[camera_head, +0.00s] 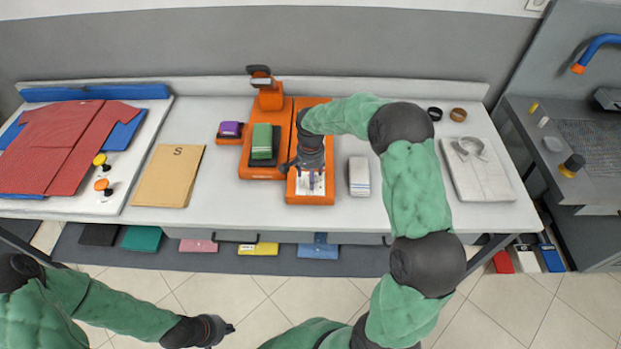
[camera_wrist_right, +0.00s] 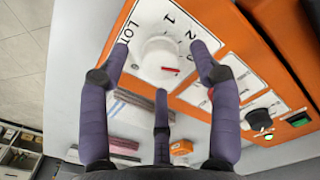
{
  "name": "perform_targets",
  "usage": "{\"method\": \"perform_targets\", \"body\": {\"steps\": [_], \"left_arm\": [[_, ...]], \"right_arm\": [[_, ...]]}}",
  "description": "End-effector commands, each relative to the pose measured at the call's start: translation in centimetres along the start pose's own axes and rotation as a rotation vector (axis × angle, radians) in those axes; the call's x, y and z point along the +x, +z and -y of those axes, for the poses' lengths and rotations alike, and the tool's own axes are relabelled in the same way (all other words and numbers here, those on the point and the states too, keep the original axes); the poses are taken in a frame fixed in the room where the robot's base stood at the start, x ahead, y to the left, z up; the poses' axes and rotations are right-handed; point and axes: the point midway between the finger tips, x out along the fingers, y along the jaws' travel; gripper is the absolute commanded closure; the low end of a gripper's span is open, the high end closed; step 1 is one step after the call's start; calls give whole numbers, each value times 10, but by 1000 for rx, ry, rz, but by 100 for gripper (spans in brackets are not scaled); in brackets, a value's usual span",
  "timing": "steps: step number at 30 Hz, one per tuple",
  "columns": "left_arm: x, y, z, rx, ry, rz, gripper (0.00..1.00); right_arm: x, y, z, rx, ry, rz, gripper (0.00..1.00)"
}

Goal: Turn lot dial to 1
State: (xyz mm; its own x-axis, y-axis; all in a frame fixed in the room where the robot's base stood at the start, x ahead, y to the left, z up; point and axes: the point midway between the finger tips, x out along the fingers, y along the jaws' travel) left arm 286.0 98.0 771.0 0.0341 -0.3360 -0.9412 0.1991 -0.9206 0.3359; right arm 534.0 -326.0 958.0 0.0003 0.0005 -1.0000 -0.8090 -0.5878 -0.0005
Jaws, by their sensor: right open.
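The lot dial (camera_wrist_right: 158,60) is a white round knob with a red mark, on a white plate lettered LOT with numerals including 1 and 2. The red mark points toward the right in the right wrist view, away from the 1. It sits on the orange control box (camera_head: 330,195). My right gripper (camera_head: 312,185) is over this box; in the right wrist view its purple fingers (camera_wrist_right: 160,72) are spread open around the dial, contact not clear. My left gripper (camera_head: 226,329) is low in front of the table, its fingers too small to read.
A second orange unit (camera_head: 262,172) with a green cloth stack (camera_head: 262,140) stands to the left. A striped cloth bundle (camera_head: 359,176) lies to the right. A black knob with a green part (camera_wrist_right: 258,120) shows on the box. Bare table (camera_head: 230,200) lies in front.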

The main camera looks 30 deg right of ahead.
Motion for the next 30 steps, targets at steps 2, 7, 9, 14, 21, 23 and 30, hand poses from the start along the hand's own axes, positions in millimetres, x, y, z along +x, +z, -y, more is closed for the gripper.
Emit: {"method": "perform_targets", "body": {"steps": [2,7,9,14,21,23,30], "left_arm": [[1,0,0,0,0,0,100],[1,0,0,0,0,0,100],[1,0,0,0,0,0,100],[1,0,0,0,0,0,100],[1,0,0,0,0,0,100],[1,0,0,0,0,0,100],[1,0,0,0,0,0,100]], "right_arm": [[8,0,0,0,1,1,37],[13,0,0,1,-1,-1,37],[13,0,0,0,-1,-1,37],[13,0,0,0,0,0,37],[13,0,0,0,0,0,94],[13,0,0,0,0,0,94],[13,0,0,-23,0,0,93]]}}
